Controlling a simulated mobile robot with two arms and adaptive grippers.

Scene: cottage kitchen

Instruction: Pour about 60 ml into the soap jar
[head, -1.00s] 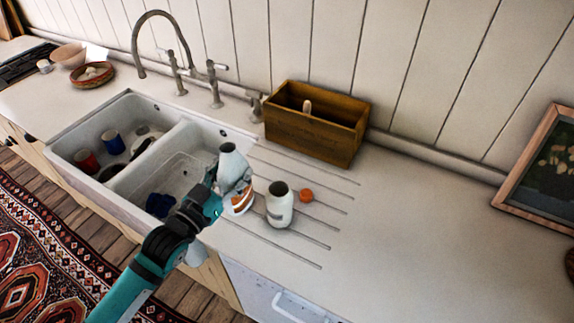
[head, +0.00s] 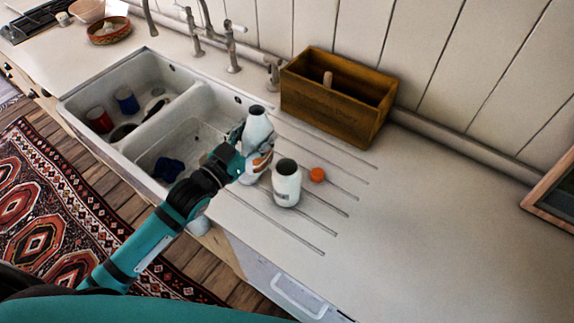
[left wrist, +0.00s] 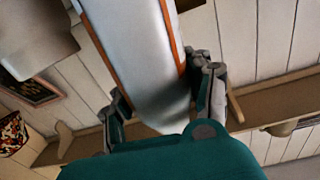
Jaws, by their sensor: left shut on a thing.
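My left gripper (head: 243,156) is shut on a white bottle (head: 257,126) with an orange-marked label, above the sink side of the drainboard. The bottle looks close to upright; I cannot tell whether its base touches the counter. In the left wrist view the bottle (left wrist: 142,58) stands between the two fingers of the gripper (left wrist: 160,108). The open white soap jar (head: 287,188) stands upright on the drainboard grooves, just right of the bottle and apart from it. Its contents are too dark to read. My right gripper is out of view.
An orange cap (head: 317,174) lies right of the jar. A wooden caddy (head: 335,112) stands behind, against the wall. The double sink (head: 140,142), with cups and a dark blue cloth (head: 168,168), is at left. The counter at right is clear.

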